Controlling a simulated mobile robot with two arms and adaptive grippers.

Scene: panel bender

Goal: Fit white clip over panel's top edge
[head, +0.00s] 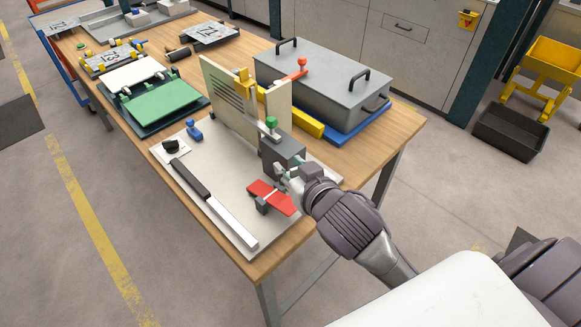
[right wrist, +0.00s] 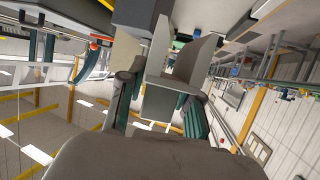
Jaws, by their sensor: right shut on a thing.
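The beige upright panel (head: 228,102), with dark slots in one face, stands on a pale board on the table. My right gripper (head: 283,176) is low beside this block, right of the panel. In the right wrist view, it is shut on a pale grey-white bent piece (right wrist: 165,100), which looks like the clip. The piece is between the two fingers (right wrist: 160,112). In the head view the clip is hard to make out at the gripper. My left gripper is not in view.
A grey lidded box (head: 320,80) stands behind the panel.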

